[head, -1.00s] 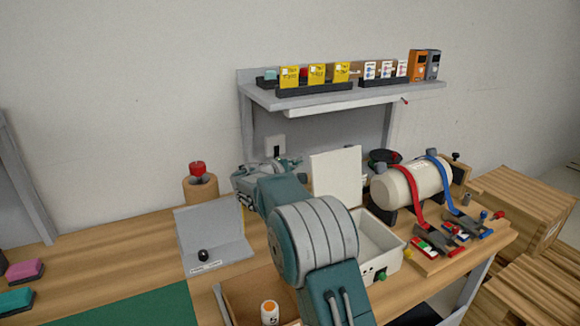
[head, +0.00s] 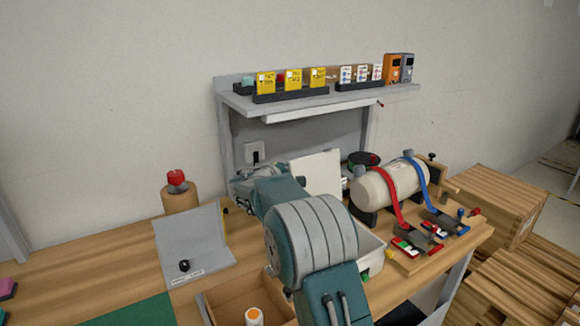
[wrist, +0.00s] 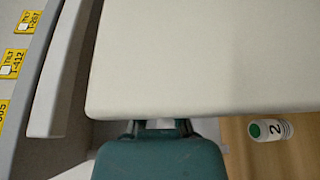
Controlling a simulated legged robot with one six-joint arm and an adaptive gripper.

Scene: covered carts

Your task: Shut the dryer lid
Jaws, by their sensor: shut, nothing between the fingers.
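The dryer is a white open box (head: 372,255) on the wooden table in the head view, partly hidden behind my arm. Its flat white lid (head: 318,173) stands raised at the back of the box. My gripper (head: 262,172) is left of the lid in the head view, partly hidden by my own arm, and is shut and empty. In the wrist view a broad white panel, which looks like the lid (wrist: 205,55), fills the upper middle. The gripper's fingertips are hidden behind its lower edge there, so I cannot tell whether they touch it.
A grey shelf (head: 300,104) with yellow boxes stands behind. A cream cylinder (head: 390,187) with red and blue straps is at the right. An open wooden box (head: 222,305) and a grey angled stand (head: 190,245) are at the left. A white bottle (wrist: 270,130) shows in the wrist view.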

